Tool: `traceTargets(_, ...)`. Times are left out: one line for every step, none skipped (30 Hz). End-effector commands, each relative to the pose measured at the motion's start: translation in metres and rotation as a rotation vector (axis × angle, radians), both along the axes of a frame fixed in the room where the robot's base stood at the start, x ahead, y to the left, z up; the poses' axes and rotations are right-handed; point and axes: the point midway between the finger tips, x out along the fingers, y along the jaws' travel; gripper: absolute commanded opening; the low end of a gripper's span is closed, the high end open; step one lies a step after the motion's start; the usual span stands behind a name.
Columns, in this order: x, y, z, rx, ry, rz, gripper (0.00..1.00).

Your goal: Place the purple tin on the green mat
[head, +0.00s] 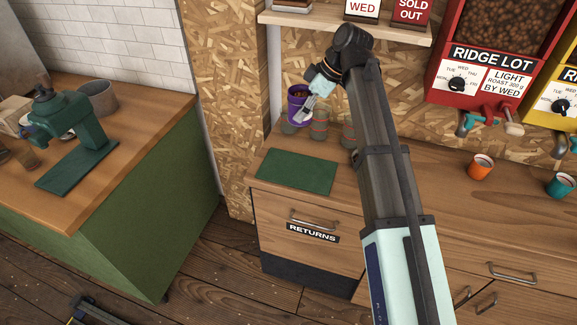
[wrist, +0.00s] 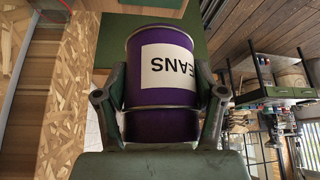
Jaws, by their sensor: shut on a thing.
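The purple tin (head: 296,99) is in my gripper (head: 307,108), above the back left of the counter in the head view. In the wrist view the tin (wrist: 163,85) sits between both fingers of my gripper (wrist: 162,103), with a white label lettered "EANS" facing the camera. The flat green mat (head: 297,173) lies on the counter's left end, below and in front of the tin, apart from it. Nothing lies on the mat. In the wrist view a green area, seemingly the mat (wrist: 113,38), shows behind the tin.
Several grey-green canisters with reddish bands (head: 320,124) stand at the back wall, close below the tin. A shelf (head: 340,27) hangs above. A separate green-sided counter (head: 150,200) stands left.

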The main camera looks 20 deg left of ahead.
Motion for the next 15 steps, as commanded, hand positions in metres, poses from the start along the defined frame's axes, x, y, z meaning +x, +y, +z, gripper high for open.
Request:
traceTargets(0.000, 0.001, -0.001, 0.000, 0.000, 0.017, 0.05)
traceTargets(-0.001, 0.001, -0.003, 0.000, 0.001, 0.025, 0.05)
traceTargets(-0.002, 0.001, -0.007, 0.000, 0.001, 0.030, 0.05)
traceTargets(-0.002, 0.000, -0.011, -0.001, 0.002, 0.032, 0.05)
traceTargets(-0.003, 0.000, -0.016, -0.002, 0.003, 0.033, 0.05)
traceTargets(-0.004, 0.000, -0.024, -0.002, 0.003, 0.034, 0.05)
traceTargets(-0.004, 0.000, -0.030, -0.001, 0.003, 0.033, 0.05)
traceTargets(-0.004, 0.000, -0.037, -0.002, 0.004, 0.033, 0.05)
traceTargets(-0.004, 0.000, -0.046, -0.002, 0.004, 0.032, 0.05)
traceTargets(-0.004, 0.000, -0.053, -0.002, 0.004, 0.031, 0.05)
traceTargets(-0.004, -0.001, -0.060, -0.002, 0.004, 0.031, 0.05)
traceTargets(-0.004, 0.000, -0.069, -0.002, 0.004, 0.032, 0.05)
traceTargets(-0.003, 0.000, -0.075, -0.002, 0.004, 0.031, 0.05)
traceTargets(-0.004, 0.000, -0.082, -0.002, 0.004, 0.030, 0.05)
traceTargets(-0.003, 0.000, -0.091, -0.002, 0.004, 0.030, 0.05)
